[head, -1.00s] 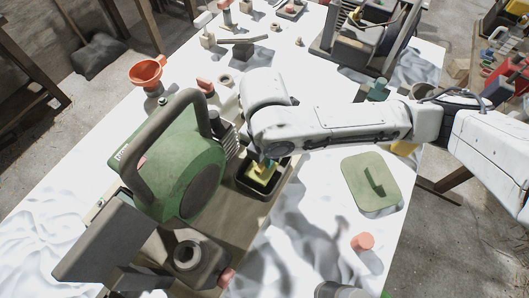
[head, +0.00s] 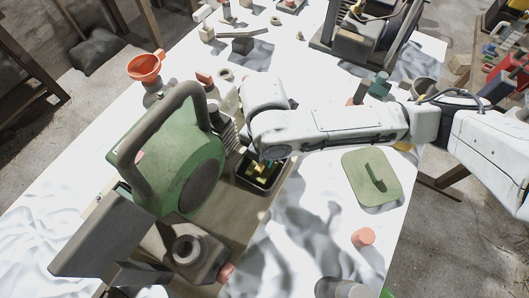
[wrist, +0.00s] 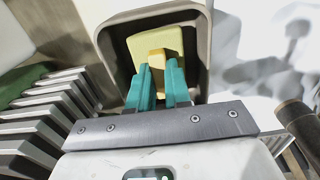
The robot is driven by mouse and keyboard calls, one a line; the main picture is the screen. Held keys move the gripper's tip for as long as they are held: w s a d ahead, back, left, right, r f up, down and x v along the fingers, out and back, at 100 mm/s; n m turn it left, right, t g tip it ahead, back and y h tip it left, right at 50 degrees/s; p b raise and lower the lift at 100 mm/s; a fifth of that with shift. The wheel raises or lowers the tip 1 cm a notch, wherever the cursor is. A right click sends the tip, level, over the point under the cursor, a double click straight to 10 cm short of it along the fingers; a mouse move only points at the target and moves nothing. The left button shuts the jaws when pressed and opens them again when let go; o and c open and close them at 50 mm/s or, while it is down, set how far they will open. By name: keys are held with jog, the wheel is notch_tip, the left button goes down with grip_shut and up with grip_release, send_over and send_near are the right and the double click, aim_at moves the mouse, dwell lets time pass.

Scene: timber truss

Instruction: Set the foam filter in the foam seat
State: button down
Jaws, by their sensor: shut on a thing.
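The yellow foam filter (wrist: 168,42) is a flat pad with a raised tab. My gripper (wrist: 159,70) is shut on the tab with its teal fingers. In the head view the foam filter (head: 257,169) shows small inside the dark box-shaped seat (head: 267,186), beside the green machine (head: 180,165). In the wrist view the seat's grey-brown walls (wrist: 203,50) surround the pad and the fingertips. The pad looks slightly turned against the walls. Its underside and any contact with the seat floor are hidden. My wrist covers part of the seat in the head view.
Metal cooling fins (wrist: 45,115) stand close left of the gripper in the wrist view. A green cover with a handle (head: 360,165) lies on the white table right of the seat, near a red knob (head: 363,237). An orange funnel (head: 146,66) stands behind the machine.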

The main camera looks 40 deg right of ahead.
jog(key=shift+f, duration=0.5)
jog(key=c, duration=1)
grip_release()
jog(key=shift+r, duration=0.1)
notch_tip(320, 180, up, 10)
jog(key=shift+r, duration=0.25)
